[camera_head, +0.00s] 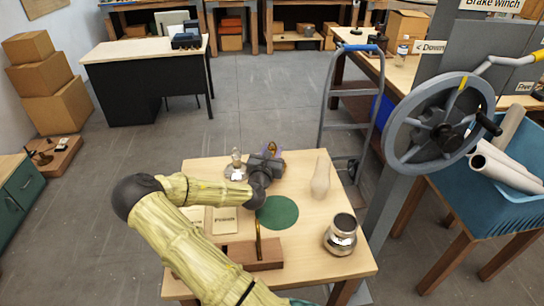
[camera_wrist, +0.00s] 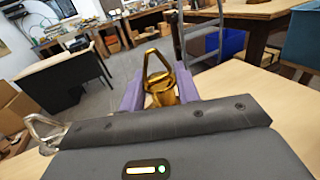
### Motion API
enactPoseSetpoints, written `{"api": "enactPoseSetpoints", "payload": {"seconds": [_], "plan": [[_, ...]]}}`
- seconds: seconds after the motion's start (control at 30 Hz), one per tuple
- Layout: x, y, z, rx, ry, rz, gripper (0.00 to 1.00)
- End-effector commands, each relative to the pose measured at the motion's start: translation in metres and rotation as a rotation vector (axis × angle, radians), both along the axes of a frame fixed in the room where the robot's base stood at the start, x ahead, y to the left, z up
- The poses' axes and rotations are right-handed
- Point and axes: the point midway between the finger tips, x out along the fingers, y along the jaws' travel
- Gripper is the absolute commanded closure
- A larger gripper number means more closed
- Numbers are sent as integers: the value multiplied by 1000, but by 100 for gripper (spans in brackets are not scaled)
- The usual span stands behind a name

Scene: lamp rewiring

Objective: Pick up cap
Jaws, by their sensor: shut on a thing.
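The cap is likely the brass-coloured piece (camera_wrist: 161,97) with a triangular wire loop on top, seen in the wrist view. My gripper (camera_wrist: 159,80) has its purple fingers on either side of this piece and is shut on it, with the loop pointing up. In the head view my gripper (camera_head: 271,157) is at the back edge of the light wooden table (camera_head: 301,247). Only a little of the brass piece (camera_head: 272,147) shows there, and the wrist hides the rest. I cannot tell whether the piece touches the table.
A pale bottle-shaped object (camera_head: 320,178) stands to the right. A green round mat (camera_head: 278,213), metal jar (camera_head: 341,236), wooden box (camera_head: 265,255) and labelled card (camera_head: 225,221) are nearer. A hand truck (camera_head: 327,100) stands behind.

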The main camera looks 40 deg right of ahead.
Motion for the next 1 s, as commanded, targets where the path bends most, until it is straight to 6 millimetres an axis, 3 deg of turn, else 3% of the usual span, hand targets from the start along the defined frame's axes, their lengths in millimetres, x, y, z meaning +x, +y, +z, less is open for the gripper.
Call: {"api": "enactPoseSetpoints", "payload": {"seconds": [0.3,0.43,1.0], "plan": [[0,0,62,-1,-4,-1,92],[0,0,80,-1,-2,-1,92],[0,0,87,-1,-1,-1,93]]}}
